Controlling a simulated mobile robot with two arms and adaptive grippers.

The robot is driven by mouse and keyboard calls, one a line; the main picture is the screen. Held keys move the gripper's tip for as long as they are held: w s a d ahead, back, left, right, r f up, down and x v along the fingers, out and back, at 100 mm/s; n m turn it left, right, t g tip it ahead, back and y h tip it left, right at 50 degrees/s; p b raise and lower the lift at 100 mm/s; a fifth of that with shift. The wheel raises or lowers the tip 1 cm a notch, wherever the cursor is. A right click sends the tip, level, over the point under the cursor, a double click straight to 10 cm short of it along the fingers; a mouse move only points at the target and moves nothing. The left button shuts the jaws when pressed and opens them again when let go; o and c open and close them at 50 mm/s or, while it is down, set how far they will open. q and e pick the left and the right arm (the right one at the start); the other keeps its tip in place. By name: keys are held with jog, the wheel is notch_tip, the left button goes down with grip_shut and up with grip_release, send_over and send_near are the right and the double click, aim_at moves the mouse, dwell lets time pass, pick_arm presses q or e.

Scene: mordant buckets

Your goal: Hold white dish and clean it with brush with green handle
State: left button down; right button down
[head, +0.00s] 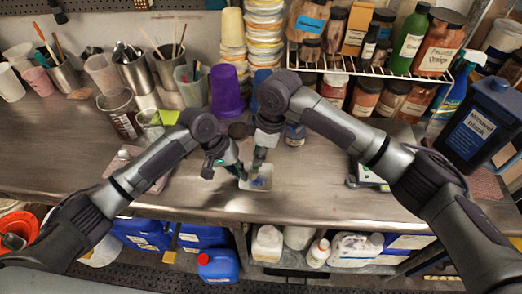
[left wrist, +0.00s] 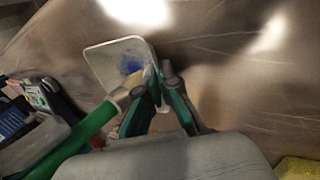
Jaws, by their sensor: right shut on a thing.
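The small white dish (head: 262,184) lies on the metal counter near its front edge, with a blue stain inside; it also shows in the left wrist view (left wrist: 103,62). My left gripper (head: 243,177) is at the dish's left edge in the head view. In the left wrist view its fingertips (left wrist: 159,70) are close together at the dish rim; whether they pinch it is unclear. My right gripper (head: 258,160) is just above the dish, shut on the brush. The brush's green handle (left wrist: 85,132) shows in the left wrist view, its head near the blue stain.
A purple cup (head: 224,91) and several cups with tools stand along the back left. A wire rack (head: 380,70) of jars stands at the back right. A dark blue jug (head: 483,123) is at the right.

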jog(key=shift+w+d, duration=0.15)
jog(key=shift+w, duration=0.25)
dwell(2.3)
